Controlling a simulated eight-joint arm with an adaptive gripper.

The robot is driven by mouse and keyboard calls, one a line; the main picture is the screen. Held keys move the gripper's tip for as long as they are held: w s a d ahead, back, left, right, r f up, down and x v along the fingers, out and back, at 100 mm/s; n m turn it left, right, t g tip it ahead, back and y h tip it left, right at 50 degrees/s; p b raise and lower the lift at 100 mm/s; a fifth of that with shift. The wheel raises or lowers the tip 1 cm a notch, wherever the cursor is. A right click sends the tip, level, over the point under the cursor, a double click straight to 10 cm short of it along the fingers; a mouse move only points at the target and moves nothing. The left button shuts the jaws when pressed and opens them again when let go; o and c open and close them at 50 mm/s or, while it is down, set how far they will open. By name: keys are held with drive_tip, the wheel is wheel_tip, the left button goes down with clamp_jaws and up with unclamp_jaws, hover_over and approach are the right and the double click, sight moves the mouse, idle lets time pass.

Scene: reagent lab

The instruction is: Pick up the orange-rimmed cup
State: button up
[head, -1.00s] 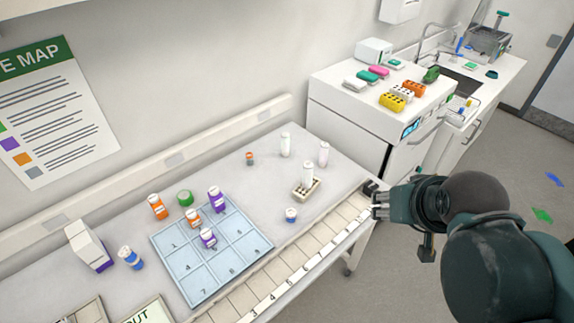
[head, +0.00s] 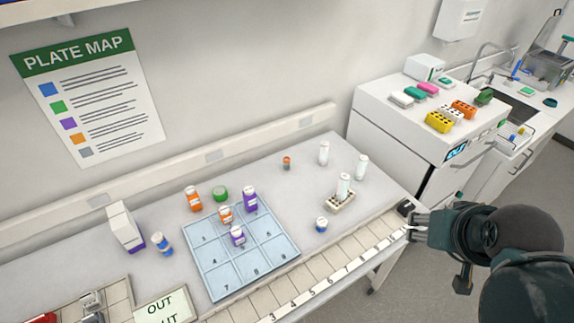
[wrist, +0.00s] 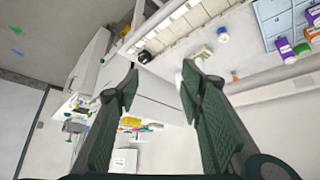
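The small orange-rimmed cup (head: 287,162) stands on the grey bench toward the wall, left of the white-capped bottles. It looks grey below its orange rim. In the wrist view a small orange-rimmed shape (wrist: 235,76), likely the same cup, shows right of the fingers. My gripper (head: 411,226) is at the right front edge of the bench, well apart from the cup. In the wrist view my gripper (wrist: 160,84) has its two green fingers spread, with nothing held between them.
White bottles (head: 361,168) stand behind. A blue numbered mat (head: 226,287) with several bottles lies left. A white cabinet (head: 400,130) borders the bench.

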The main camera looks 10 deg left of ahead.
drive_tip(key=shift+c, duration=0.5)
drive_tip(key=w+a+r+n+g, duration=0.1)
drive_tip(key=w+a+r+n, duration=0.25)
drive_tip(key=w, duration=0.45)
drive_tip(key=w+a+r+n+g, duration=0.15)
drive_tip(key=w+a, duration=0.25)
drive_tip(key=w, duration=0.4)
drive_tip(key=n+g+b, duration=0.2)
drive_tip(key=n+g, duration=0.3)
drive_tip(key=n, duration=0.9)
hover_over(287, 164)
drive_tip(key=w, duration=0.1)
wheel_tip(287, 164, down, 29)
drive_tip(key=shift+w+a+r, duration=0.2)
drive_tip(key=shift+a, duration=0.05)
drive_tip(key=shift+f, duration=1.3)
